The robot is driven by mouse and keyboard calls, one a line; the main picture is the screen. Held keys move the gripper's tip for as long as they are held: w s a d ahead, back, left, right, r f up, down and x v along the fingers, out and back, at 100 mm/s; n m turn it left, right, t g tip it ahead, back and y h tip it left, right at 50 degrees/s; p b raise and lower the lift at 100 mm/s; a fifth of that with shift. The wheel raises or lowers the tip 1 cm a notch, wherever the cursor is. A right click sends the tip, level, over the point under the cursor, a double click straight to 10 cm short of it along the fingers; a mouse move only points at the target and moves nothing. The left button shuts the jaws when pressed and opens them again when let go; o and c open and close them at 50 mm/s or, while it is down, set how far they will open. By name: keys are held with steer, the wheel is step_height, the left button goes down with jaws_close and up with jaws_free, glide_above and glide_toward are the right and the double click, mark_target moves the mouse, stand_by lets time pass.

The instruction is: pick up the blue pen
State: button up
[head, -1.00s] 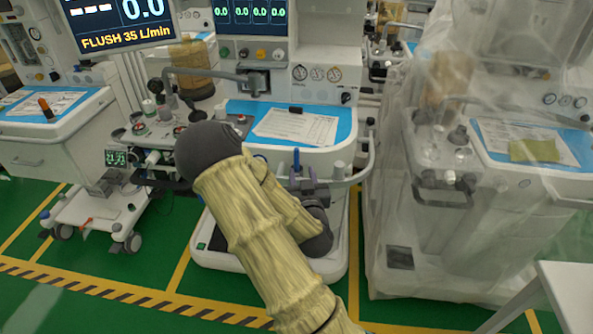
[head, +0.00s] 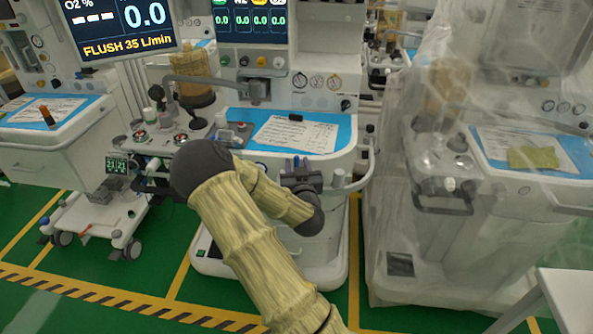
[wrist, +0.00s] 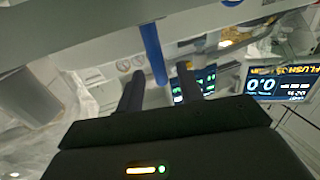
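The blue pen (wrist: 153,48) shows in the wrist view as a blue rod. It reaches between the fingertips of my gripper (wrist: 160,68), with a visible gap on either side. My gripper is open. In the head view, my gripper (head: 298,172) is at the front edge of the middle cart. Only a small blue part of the pen (head: 297,161) shows there, and the gripper hides its lower part.
The middle cart has a blue top (head: 343,135) with a printed sheet (head: 297,134) and a small black object (head: 295,117). A curved rail (head: 360,178) runs on its right. A plastic-covered cart (head: 440,235) stands right. A white table (head: 570,300) is lower right.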

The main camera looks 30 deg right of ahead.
steer(key=shift+x, duration=1.15)
steer(key=shift+c, duration=0.5)
jaws_close()
